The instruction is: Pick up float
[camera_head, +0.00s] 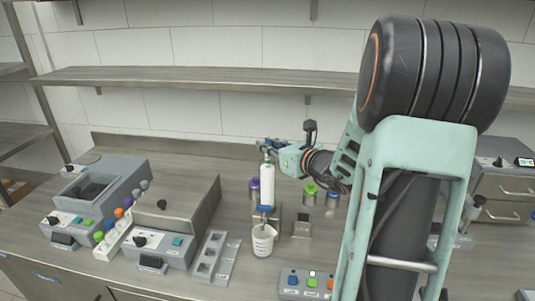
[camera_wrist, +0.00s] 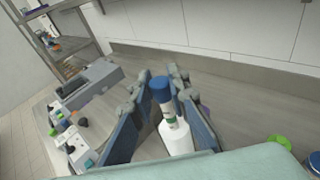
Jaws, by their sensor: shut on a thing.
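No thing is clearly marked as the float. In the head view, my gripper (camera_head: 270,152) is at the top of an upright white cylinder (camera_head: 266,178). A blue part (camera_head: 265,209) shows below the cylinder, just above a white handled cup (camera_head: 262,242). I cannot tell whether the cylinder touches these.
Grey button boxes (camera_head: 165,245) and a slotted tray (camera_head: 214,257) stand to the left. A purple bottle (camera_head: 254,190), a green-capped container (camera_head: 309,194) and a small metal block (camera_head: 301,226) are near the cup. A button panel (camera_head: 308,283) lies in front. A shelf (camera_head: 200,77) spans the back.

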